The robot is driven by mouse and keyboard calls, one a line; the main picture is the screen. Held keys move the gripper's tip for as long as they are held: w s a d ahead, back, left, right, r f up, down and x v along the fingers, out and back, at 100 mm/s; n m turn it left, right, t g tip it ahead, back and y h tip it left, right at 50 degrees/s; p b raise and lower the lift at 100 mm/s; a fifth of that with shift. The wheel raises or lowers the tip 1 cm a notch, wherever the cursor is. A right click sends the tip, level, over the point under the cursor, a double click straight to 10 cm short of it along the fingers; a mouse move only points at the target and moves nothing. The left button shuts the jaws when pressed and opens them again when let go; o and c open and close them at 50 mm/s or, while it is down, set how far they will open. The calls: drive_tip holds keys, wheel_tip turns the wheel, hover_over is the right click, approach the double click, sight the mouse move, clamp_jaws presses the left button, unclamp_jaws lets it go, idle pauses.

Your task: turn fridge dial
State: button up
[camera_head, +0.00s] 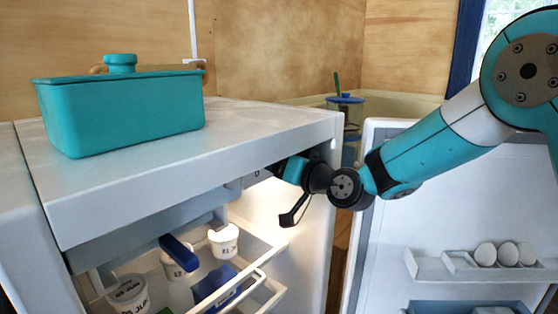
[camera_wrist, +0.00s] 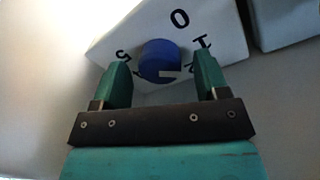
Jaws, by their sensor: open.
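The fridge dial (camera_wrist: 158,60) is a blue round knob with a pale mark at its lower right. It sits on a white housing (camera_wrist: 215,38) printed with black numbers, in the wrist view. My gripper (camera_wrist: 162,75) is open, with one green finger on each side of the knob. I cannot tell whether the fingers touch it. In the head view my gripper (camera_head: 276,171) reaches under the fridge's top edge, and the knob is hidden there. The open fridge (camera_head: 190,152) shows its lit interior.
A teal lidded box (camera_head: 120,118) stands on the fridge top. The open fridge door (camera_head: 450,215) holds eggs (camera_head: 503,254) on a shelf at right. White tubs (camera_head: 224,240) and a blue item (camera_head: 214,285) sit inside below. A jar (camera_head: 346,118) stands behind.

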drive_tip(key=shift+c, duration=0.3)
drive_tip(key=c, duration=0.9)
drive_tip(key=shift+o, duration=0.2)
drive_tip(key=shift+f+b, duration=0.1)
drive_tip(key=shift+b, duration=0.35)
drive_tip(key=n+b, duration=0.7)
drive_tip(key=b, duration=0.4)
drive_tip(key=n+y+b, duration=0.1)
drive_tip(key=n+b, duration=0.6)
drive_tip(key=b, duration=0.5)
drive_tip(key=shift+d+f+y, duration=0.1)
drive_tip(key=shift+f+y, duration=0.05)
drive_tip(key=shift+y, duration=0.15)
drive_tip(key=shift+n+b, duration=0.45)
drive_tip(key=shift+n, duration=0.05)
